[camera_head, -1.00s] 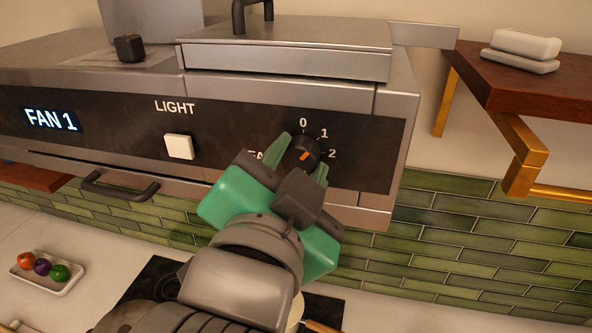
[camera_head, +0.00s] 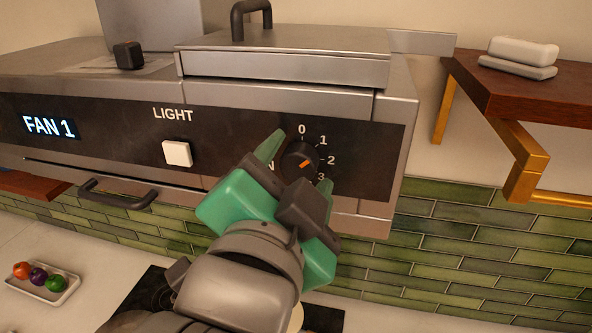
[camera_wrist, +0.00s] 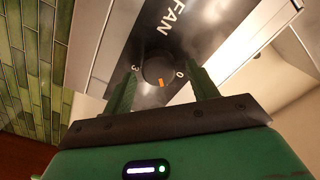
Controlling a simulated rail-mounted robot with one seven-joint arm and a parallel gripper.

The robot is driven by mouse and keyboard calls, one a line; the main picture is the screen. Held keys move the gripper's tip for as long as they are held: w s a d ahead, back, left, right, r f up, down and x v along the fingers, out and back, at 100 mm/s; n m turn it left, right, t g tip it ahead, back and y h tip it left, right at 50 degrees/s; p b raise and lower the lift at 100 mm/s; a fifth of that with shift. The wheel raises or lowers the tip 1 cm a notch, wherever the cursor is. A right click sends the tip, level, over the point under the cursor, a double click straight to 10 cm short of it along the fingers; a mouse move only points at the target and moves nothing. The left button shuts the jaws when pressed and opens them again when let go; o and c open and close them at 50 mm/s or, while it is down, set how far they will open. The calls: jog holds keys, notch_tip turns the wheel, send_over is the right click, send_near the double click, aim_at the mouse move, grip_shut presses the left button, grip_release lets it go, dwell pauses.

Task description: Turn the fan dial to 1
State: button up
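The fan dial (camera_head: 301,158) is a round black knob with an orange mark, on the dark front panel of the hood. Its mark points up and right, about toward the 1 side of the scale. The display (camera_head: 49,126) reads FAN 1. My gripper (camera_head: 304,160) is open in front of the dial, one green finger at its upper left and one at its lower right. In the wrist view the dial (camera_wrist: 158,68) lies between the two fingertips, with gaps visible on both sides. The FAN label is partly hidden by my gripper in the head view.
A white LIGHT button (camera_head: 177,153) sits left of the dial. A dark handle (camera_head: 118,195) sticks out below the panel. A wooden shelf (camera_head: 505,90) with gold brackets is at the right. A tray (camera_head: 43,285) with small coloured items lies at the lower left.

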jog(key=b+v, duration=0.1)
jog(key=v, duration=0.6)
jog(key=shift+s+b, duration=0.3)
jog(key=shift+s, duration=0.1)
jog(key=shift+a, duration=0.1)
notch_tip(320, 180, up, 9)
jog(key=s+d+n+t+y+p, duration=0.1)
jog(key=n+t+y+p, duration=0.3)
jog(key=n+t, duration=0.3)
jog(key=n+p, duration=0.1)
jog(key=n, duration=0.3)
jog(key=shift+s+d+r+n+t+y+p, duration=0.15)
jog(key=shift+s+r+n+t+y+p, duration=0.15)
jog(key=shift+s+n+y+p, duration=0.1)
